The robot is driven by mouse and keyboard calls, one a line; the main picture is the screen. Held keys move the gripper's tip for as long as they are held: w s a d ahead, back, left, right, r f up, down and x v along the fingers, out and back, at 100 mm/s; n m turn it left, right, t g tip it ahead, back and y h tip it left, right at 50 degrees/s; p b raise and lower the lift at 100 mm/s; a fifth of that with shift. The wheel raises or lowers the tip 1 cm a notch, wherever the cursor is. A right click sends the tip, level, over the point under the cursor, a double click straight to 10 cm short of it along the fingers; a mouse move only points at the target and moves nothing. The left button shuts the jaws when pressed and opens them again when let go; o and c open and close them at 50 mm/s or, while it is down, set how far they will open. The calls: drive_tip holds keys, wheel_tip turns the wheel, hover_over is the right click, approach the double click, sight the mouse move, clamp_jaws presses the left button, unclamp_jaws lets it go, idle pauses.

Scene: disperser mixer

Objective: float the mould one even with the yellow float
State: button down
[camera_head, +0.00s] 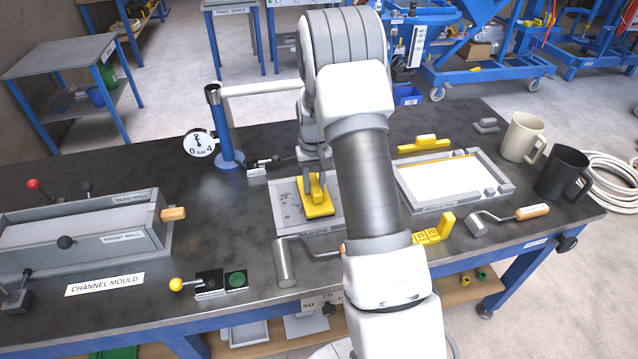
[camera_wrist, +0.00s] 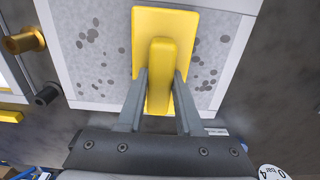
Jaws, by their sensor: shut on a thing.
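The yellow float (camera_head: 318,205) is a flat plate with an upright handle. My gripper (camera_head: 315,180) is shut on that handle, and the wrist view shows both grey fingers (camera_wrist: 160,90) on either side of it. The float (camera_wrist: 143,28) lies over the surface of mould one (camera_head: 288,205), a shallow pale-framed square filled with grey material. In the wrist view mould one (camera_wrist: 92,72) shows dark pits and blotches on both sides of the float. The patch under the float is hidden. I cannot tell whether the plate presses on the surface.
A second mould (camera_head: 440,180) with a smooth white fill lies to the right, a yellow tool (camera_head: 424,143) behind it. A roller (camera_head: 285,262) lies in front of mould one. A blue post with a gauge (camera_head: 199,143) and the channel mould (camera_head: 90,235) stand left. Mugs (camera_head: 524,137) stand right.

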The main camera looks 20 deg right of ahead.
drive_tip(key=shift+w+a, duration=0.2)
drive_tip(key=shift+a, duration=1.15)
drive_tip(key=shift+s+d+r, duration=0.1)
drive_tip(key=shift+s+d, duration=0.1)
drive_tip(key=shift+d, duration=1.2)
drive_tip(key=shift+s+d+f, duration=0.1)
drive_tip(key=shift+s+d, duration=0.1)
drive_tip(key=shift+d, duration=0.6)
drive_tip(key=shift+s+d+f, duration=0.1)
drive_tip(key=shift+s+d, duration=0.05)
drive_tip(key=shift+d, duration=0.65)
drive_tip(key=shift+s+d, duration=0.2)
drive_tip(key=shift+d, duration=0.6)
drive_tip(key=shift+s+d, duration=0.15)
drive_tip(key=shift+d, duration=0.5)
drive_tip(key=shift+s+d, duration=0.15)
drive_tip(key=shift+d, duration=0.45)
drive_tip(key=shift+w+a+r, duration=0.1)
drive_tip(key=shift+w+a, duration=0.1)
drive_tip(key=shift+a, duration=0.5)
drive_tip(key=shift+w+a+r, duration=0.1)
drive_tip(key=shift+w+a, duration=0.05)
drive_tip(key=shift+a, duration=0.5)
drive_tip(key=shift+w+a+f+b, duration=0.1)
drive_tip(key=shift+w+a+b, duration=0.05)
drive_tip(key=shift+a, duration=0.45)
drive_tip(key=shift+w+a+b, duration=0.1)
drive_tip(key=shift+a+b, duration=0.05)
drive_tip(key=shift+a, duration=0.4)
